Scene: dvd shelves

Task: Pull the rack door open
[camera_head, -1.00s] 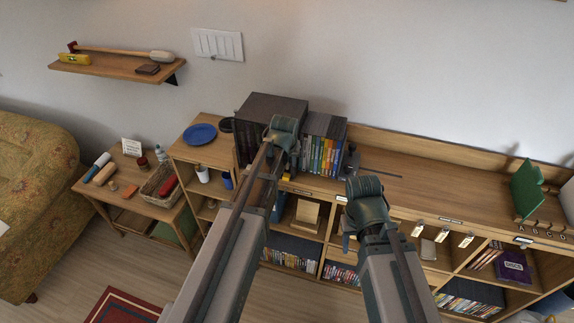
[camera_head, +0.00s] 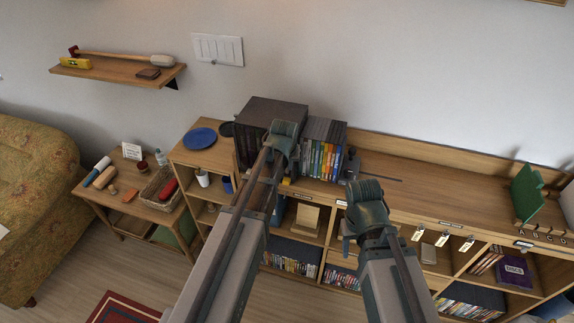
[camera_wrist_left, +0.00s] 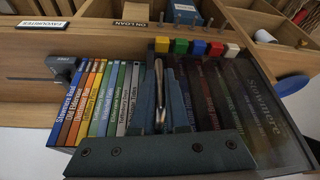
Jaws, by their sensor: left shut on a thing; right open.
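The DVD rack stands on the shelf top at the back. Its dark tinted door (camera_head: 262,118) covers the left part of the row, and the colourful DVDs (camera_head: 325,158) on the right are uncovered. In the left wrist view the dark door (camera_wrist_left: 245,105) covers the right-hand cases. My left gripper (camera_head: 284,148) is at the rack's front. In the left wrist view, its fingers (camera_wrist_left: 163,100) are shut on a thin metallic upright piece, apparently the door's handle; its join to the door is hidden. My right gripper (camera_head: 362,207) is open and empty in front of the shelf.
Small coloured blocks (camera_wrist_left: 189,47) line the shelf edge close to the rack. A grey bookend-like item (camera_wrist_left: 67,72) stands beside the DVDs. A blue plate (camera_head: 199,138) lies to the left. The shelf top (camera_head: 430,190) to the right is mostly clear.

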